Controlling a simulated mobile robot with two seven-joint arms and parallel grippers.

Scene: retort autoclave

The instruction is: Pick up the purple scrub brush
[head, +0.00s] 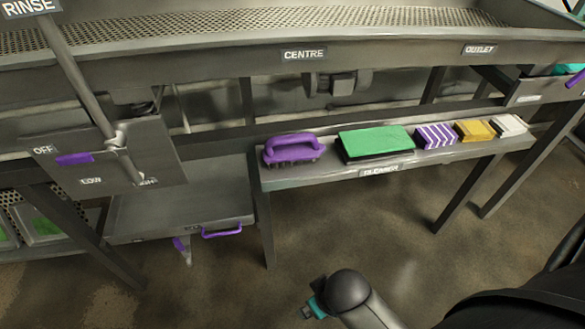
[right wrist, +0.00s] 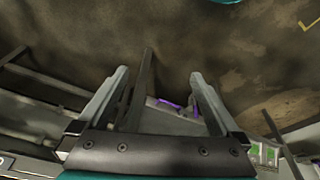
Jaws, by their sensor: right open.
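The purple scrub brush (head: 291,150) lies at the left end of a narrow grey shelf (head: 340,172) in the head view, its looped handle upward and dark bristles below. Nothing is holding it. My right gripper (right wrist: 158,76) is open and empty in the right wrist view, its two fingers spread apart over the floor. In the head view part of my right arm shows at the bottom, in front of and below the shelf, well apart from the brush. I cannot make out the brush in the right wrist view. My left gripper is not in view.
Right of the brush on the shelf are a green pad (head: 376,140), a purple-striped block (head: 436,135), a yellow block (head: 475,130) and a white block (head: 509,125). A lever panel (head: 112,160) and a low unit with a purple handle (head: 222,232) stand left. Floor in front is clear.

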